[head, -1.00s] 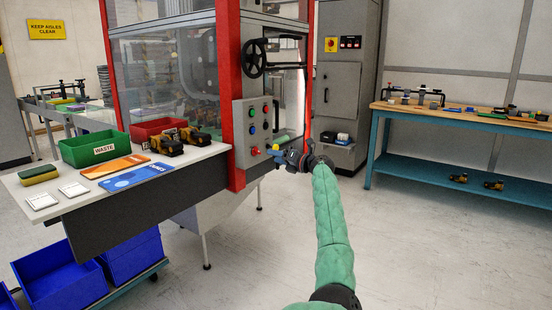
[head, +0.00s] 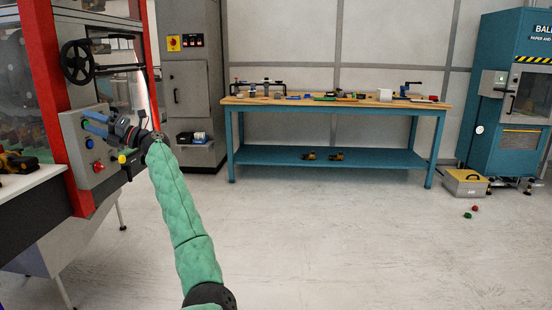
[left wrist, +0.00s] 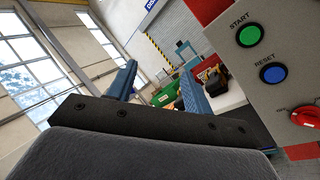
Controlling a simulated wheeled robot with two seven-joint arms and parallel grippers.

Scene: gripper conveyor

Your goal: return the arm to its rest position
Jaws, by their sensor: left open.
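My left arm, in a green padded sleeve, reaches up from the bottom of the head view. Its gripper (head: 93,123) is in front of the grey control panel (head: 77,160) of the red-framed machine. In the left wrist view its two blue fingers (left wrist: 162,85) stand apart with nothing between them. The panel (left wrist: 285,80) is close on the right there, with a green START button (left wrist: 249,35), a blue RESET button (left wrist: 272,73) and a red knob (left wrist: 307,116). I cannot tell in the head view whether the gripper touches the panel. My right gripper is not in view.
A black handwheel (head: 77,62) sticks out above the gripper. A white table end (head: 30,178) is at the left. A blue workbench (head: 325,156) stands at the back, a teal baler (head: 515,100) at the right. The middle floor is clear.

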